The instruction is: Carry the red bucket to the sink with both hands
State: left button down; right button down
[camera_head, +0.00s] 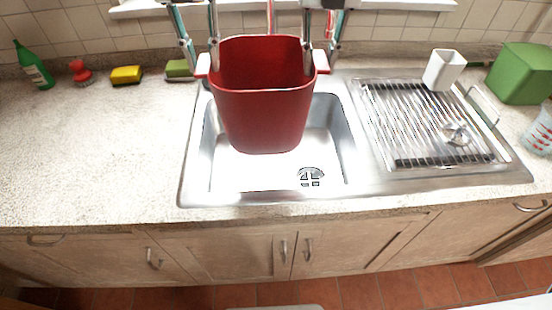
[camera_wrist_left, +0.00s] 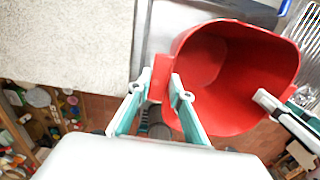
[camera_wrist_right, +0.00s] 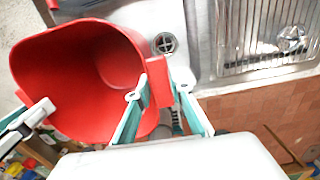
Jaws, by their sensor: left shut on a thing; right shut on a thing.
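The red bucket (camera_head: 265,120) is upright and empty over the left part of the steel sink basin (camera_head: 336,150) in the head view. I cannot tell whether its bottom touches the basin floor. My left gripper (camera_head: 202,60) is shut on the bucket's left handle tab, and my right gripper (camera_head: 321,58) is shut on its right handle tab. The bucket's open inside shows in the left wrist view (camera_wrist_left: 225,65) and in the right wrist view (camera_wrist_right: 75,70). The drain (camera_head: 311,176) is visible to the right of the bucket.
A drying rack (camera_head: 425,120) with a white cup (camera_head: 444,70) lies right of the basin, near a green box (camera_head: 522,73). A green bottle (camera_head: 33,66), red brush (camera_head: 80,73) and yellow sponge (camera_head: 127,75) stand at the back left. The left counter (camera_head: 100,150) is clear.

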pick_arm(q)
jog(key=shift+w, duration=0.3)
pick_arm(e)
jog(key=shift+w+d, duration=0.1)
jog(key=shift+w, duration=0.2)
pick_arm(q)
jog(key=shift+s+r, duration=0.1)
pick_arm(e)
jog(key=shift+s, duration=0.1)
pick_arm(q)
jog(key=shift+s, duration=0.1)
pick_arm(e)
jog(key=shift+s, duration=0.15)
